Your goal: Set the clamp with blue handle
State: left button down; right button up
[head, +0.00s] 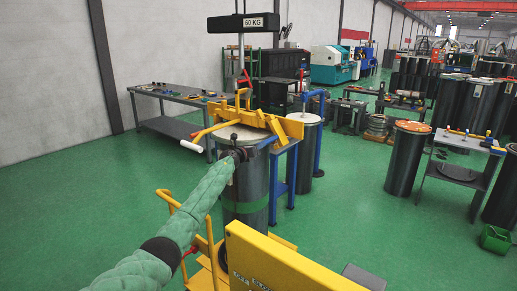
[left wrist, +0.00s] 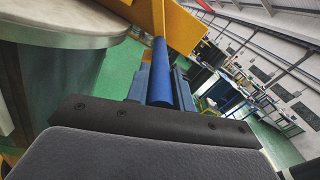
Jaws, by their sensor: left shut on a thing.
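The clamp (head: 265,121) is a yellow frame with bars and plates set over the top of a dark cylinder (head: 245,189) with a pale lid. A blue bar, the handle (left wrist: 161,75), shows in the left wrist view, running down from a yellow plate (left wrist: 188,25) to behind my dark gripper parts. My left gripper (head: 240,154), at the end of the green-sleeved arm, is at the near side of the cylinder's top, below the clamp. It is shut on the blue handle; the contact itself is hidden. My right gripper is not in view.
A black 60 KG block (head: 243,23) hangs above the clamp. A second lidded cylinder (head: 304,150) with a blue stand is just behind. A workbench (head: 178,100) stands at the left wall. An orange-topped cylinder (head: 405,160) stands at right. Green floor is open between them.

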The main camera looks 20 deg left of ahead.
pick_arm(q)
jog(key=shift+r, duration=0.2)
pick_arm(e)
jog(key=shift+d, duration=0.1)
pick_arm(q)
jog(key=c, duration=1.2)
grip_release()
jog(key=shift+d, duration=0.1)
jog(key=shift+s+a+f, duration=0.1)
jog(key=shift+s+a, duration=0.25)
jog(key=shift+s, duration=0.15)
jog(key=v, duration=0.6)
jog(key=shift+s+b, duration=0.35)
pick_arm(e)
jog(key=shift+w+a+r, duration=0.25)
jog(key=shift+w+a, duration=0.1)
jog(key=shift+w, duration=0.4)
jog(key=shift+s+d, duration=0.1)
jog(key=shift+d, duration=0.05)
